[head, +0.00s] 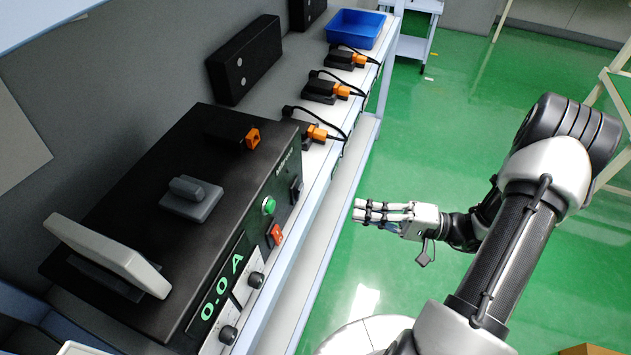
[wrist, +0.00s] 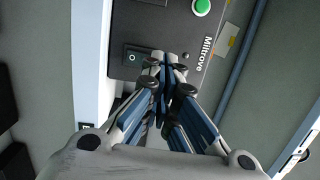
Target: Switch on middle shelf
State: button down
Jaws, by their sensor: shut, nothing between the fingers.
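A black power unit (head: 150,165) stands on the shelf at the left, its front panel facing my gripper. The panel has a display (head: 221,287) reading 0.0 A, a green button (head: 268,205), a red switch (head: 275,234) and a black rocker switch (head: 296,190). The wrist view shows this rocker (wrist: 134,57) with an O mark, partly hidden by my fingers, and the green button (wrist: 202,7). My gripper (head: 357,210) is shut and empty, in front of the panel. In the wrist view its fingertips (wrist: 165,60) overlap the rocker's right edge; contact cannot be told.
Several black adapters with orange plugs (head: 315,133) and a blue bin (head: 356,29) line the shelf further back. The white shelf edge (head: 318,205) runs beside the panel. Green floor (head: 450,120) to the right is open.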

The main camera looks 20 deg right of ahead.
aim_at(300, 192)
jog(key=d+f+m+t, duration=0.1)
jog(key=w+d+f+t+h, duration=0.1)
jog(key=t, duration=0.1)
jog(key=shift+w+d+f+m, duration=0.1)
jog(key=shift+d+f+m, duration=0.25)
jog(key=shift+d+m, duration=0.05)
jog(key=b+x, duration=0.2)
jog(key=x, duration=1.2)
jog(key=shift+r, duration=0.25)
